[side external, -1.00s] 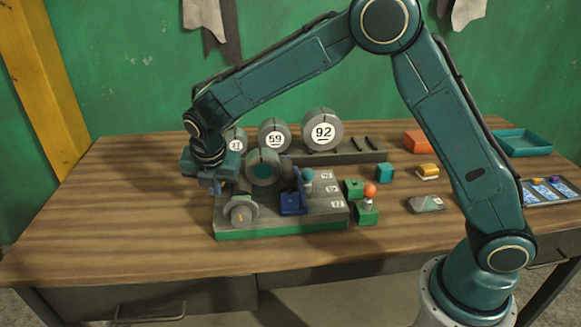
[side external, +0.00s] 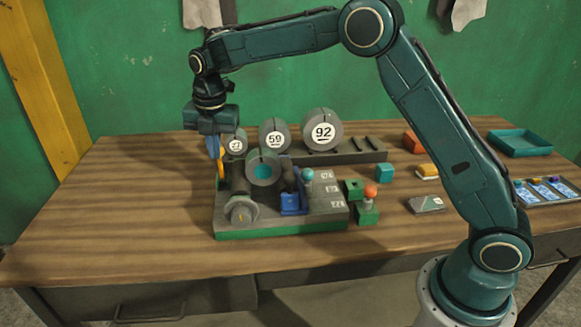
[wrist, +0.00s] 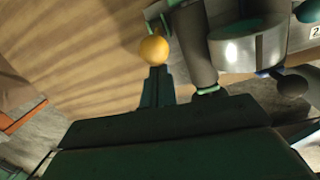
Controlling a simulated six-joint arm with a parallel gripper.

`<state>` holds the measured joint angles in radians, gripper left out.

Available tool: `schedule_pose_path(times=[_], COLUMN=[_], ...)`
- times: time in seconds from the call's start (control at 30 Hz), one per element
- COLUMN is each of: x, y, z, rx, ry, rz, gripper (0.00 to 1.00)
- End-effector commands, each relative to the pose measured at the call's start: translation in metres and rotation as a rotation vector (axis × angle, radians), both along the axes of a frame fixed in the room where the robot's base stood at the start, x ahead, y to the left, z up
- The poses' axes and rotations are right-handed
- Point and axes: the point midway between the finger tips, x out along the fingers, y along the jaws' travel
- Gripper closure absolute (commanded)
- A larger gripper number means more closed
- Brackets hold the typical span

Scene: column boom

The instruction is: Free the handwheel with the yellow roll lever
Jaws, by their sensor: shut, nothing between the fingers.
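The yellow roll lever (side external: 221,168) stands at the left end of the grey and green fixture (side external: 290,234). Its round yellow knob (wrist: 154,50) shows in the wrist view, just beyond my fingertips. The grey handwheel (side external: 241,211), with a small yellow mark, is at the fixture's front left corner. My gripper (side external: 214,152) points down over the fixture's left end, beside the top of the lever. Its fingers (wrist: 157,74) are shut with nothing between them. I cannot tell whether they touch the lever.
A grey roll with a teal core (side external: 263,168) lies right of the lever. A blue bracket (side external: 291,203) and a teal-knobbed lever (side external: 308,174) stand further right. Numbered rolls (side external: 322,131) sit on a rack behind. The table's left side (side external: 110,200) is clear.

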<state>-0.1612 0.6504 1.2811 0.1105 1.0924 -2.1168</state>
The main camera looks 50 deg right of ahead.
Motion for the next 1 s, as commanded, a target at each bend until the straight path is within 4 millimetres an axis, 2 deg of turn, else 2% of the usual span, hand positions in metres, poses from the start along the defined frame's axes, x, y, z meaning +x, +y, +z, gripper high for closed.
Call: schedule_pose_path(times=[0.4,1.0], x=[0.023,0.026], y=[-0.024,-0.026], z=[0.007,0.008], rx=[-0.001,-0.001], ry=[-0.01,-0.011], rz=[-0.009,-0.009], gripper=[1.0,1.0])
